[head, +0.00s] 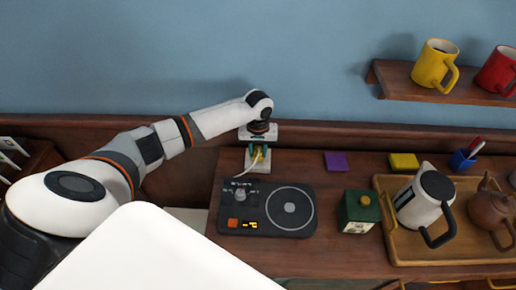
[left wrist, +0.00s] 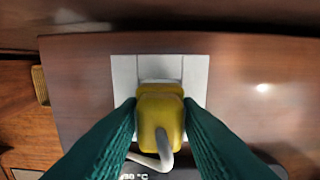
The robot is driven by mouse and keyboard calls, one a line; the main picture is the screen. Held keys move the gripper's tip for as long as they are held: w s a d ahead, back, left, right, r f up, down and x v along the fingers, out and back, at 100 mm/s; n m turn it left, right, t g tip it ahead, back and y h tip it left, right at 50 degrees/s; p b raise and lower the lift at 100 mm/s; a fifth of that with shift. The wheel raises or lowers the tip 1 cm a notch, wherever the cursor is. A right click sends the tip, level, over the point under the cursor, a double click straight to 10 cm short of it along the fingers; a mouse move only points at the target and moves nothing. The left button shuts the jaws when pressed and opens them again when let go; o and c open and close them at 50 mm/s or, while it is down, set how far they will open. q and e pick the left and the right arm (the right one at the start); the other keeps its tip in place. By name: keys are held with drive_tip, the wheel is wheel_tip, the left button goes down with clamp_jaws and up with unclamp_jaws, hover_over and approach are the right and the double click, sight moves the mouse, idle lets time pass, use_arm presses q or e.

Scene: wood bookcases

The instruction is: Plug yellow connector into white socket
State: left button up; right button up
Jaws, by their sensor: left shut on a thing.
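The yellow connector (left wrist: 160,115) is held between the two green fingers of my left gripper (left wrist: 160,118) in the left wrist view, with its grey cable bending down from it. The white socket (left wrist: 124,75) lies on the wood surface straight behind the connector. The connector covers the socket's middle, so I cannot tell whether it is inside or just in front. In the head view my left gripper (head: 259,149) is over the white socket (head: 258,167), shut on the connector (head: 258,155). My right gripper is not in view.
A black hotplate (head: 267,223) with a knob stands just in front of the socket. A green box (head: 359,212), a purple pad (head: 336,161) and a wooden tray (head: 386,205) with a kettle (head: 424,196) and a teapot (head: 489,212) are to the right. A wall shelf (head: 400,82) holds mugs.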

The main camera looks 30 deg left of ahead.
sight(258, 150)
use_arm(q)
drive_tip(key=shift+f, duration=0.6)
idle(0.5)
drive_tip(key=o, duration=1)
wheel_tip(258, 150, up, 12)
drive_tip(key=shift+b, duration=0.65)
